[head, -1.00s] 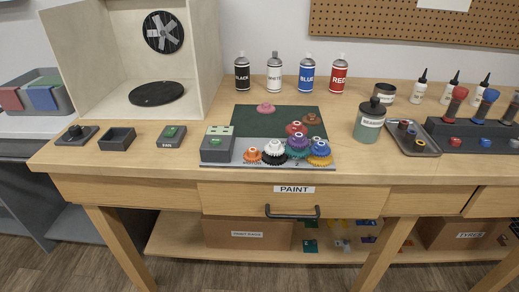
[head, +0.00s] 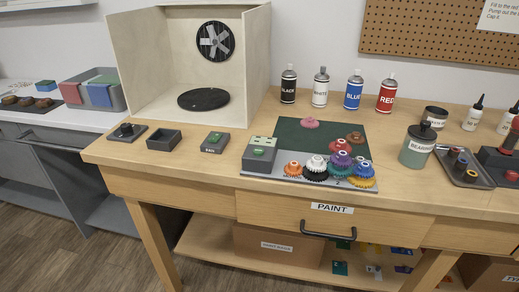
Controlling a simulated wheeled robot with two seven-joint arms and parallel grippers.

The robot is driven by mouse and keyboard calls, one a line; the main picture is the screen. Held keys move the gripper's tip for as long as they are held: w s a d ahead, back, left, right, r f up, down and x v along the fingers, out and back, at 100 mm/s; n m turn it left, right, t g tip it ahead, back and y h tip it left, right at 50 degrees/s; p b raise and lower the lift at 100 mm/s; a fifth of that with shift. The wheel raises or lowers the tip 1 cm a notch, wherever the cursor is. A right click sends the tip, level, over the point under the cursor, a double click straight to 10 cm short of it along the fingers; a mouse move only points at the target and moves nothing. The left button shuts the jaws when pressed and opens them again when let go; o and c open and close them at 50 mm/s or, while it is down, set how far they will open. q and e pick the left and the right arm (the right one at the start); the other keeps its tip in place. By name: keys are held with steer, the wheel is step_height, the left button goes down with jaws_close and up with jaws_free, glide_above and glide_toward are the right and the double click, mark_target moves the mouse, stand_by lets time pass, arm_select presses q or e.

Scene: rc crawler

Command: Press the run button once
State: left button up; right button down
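A grey control box (head: 259,155) stands at the left end of the gear board (head: 285,130). It has a green button (head: 259,152) on top and a pale green strip behind it. Any lettering on it is too small to read, so I cannot confirm it as the run button. A smaller grey box (head: 215,143) to its left also has a green button (head: 215,137); its front label looks like FAN. Neither of my grippers is in view, and nothing touches either box.
Several coloured gears (head: 316,166) stand on the board right of the control box. A booth with a fan (head: 215,41) stands behind left. Spray cans (head: 353,92) line the back, and a jar (head: 417,147) stands right. Bare wood lies before both boxes.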

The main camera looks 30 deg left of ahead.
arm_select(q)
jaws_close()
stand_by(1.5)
